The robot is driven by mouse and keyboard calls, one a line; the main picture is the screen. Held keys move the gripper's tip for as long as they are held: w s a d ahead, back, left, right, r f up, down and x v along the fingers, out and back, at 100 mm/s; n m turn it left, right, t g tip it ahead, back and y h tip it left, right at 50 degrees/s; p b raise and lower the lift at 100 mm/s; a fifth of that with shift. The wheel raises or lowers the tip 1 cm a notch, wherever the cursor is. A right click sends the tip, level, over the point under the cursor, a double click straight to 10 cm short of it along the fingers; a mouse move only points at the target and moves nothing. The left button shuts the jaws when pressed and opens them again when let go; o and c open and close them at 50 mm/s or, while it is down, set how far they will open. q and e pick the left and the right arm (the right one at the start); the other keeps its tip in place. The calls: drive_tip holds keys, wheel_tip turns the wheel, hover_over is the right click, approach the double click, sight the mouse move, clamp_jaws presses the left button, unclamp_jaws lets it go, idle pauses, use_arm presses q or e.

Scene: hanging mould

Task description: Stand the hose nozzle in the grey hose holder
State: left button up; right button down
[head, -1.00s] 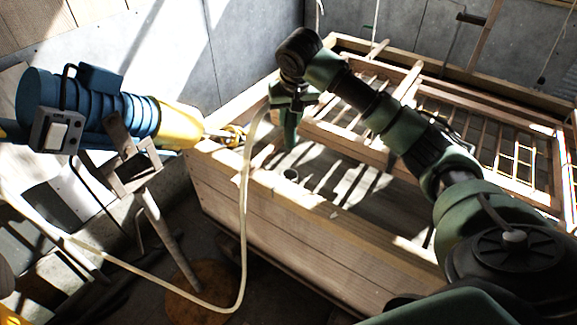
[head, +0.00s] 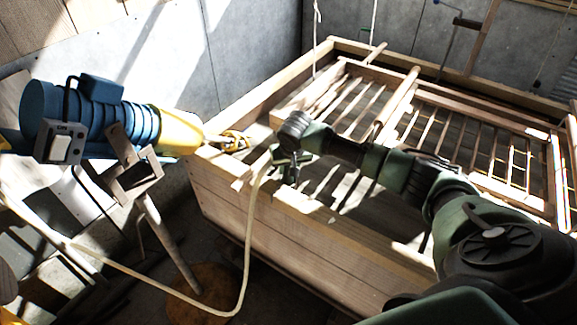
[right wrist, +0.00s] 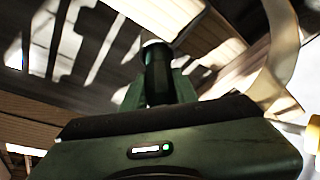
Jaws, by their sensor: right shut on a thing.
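My right gripper (head: 289,166) is above the near top edge of the wooden mould box, fingers pointing down. It is shut on the dark green hose nozzle (right wrist: 158,75), which shows between the fingers in the right wrist view. A pale hose (head: 248,235) runs from the gripper down to the floor. In the head view the gripper and nozzle cover the spot of the small grey hose holder. A pale rim shows at the nozzle's far end in the right wrist view; I cannot tell whether the nozzle is inside the holder. My left gripper is out of view.
The wooden box (head: 225,205) has slatted frames (head: 470,135) across its top. A blue and yellow machine (head: 120,115) on a stand is at the left, its yellow tip near the box corner. Thin cords (head: 373,25) hang at the back.

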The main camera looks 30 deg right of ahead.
drive_tip(key=shift+f, duration=0.2)
drive_tip(key=c, duration=1.1)
unclamp_jaws()
drive_tip(key=shift+r, duration=0.55)
drive_tip(key=b+v, duration=0.1)
drive_tip(key=v, duration=1)
drive_tip(key=shift+s, duration=0.25)
drive_tip(key=shift+a+r, duration=0.1)
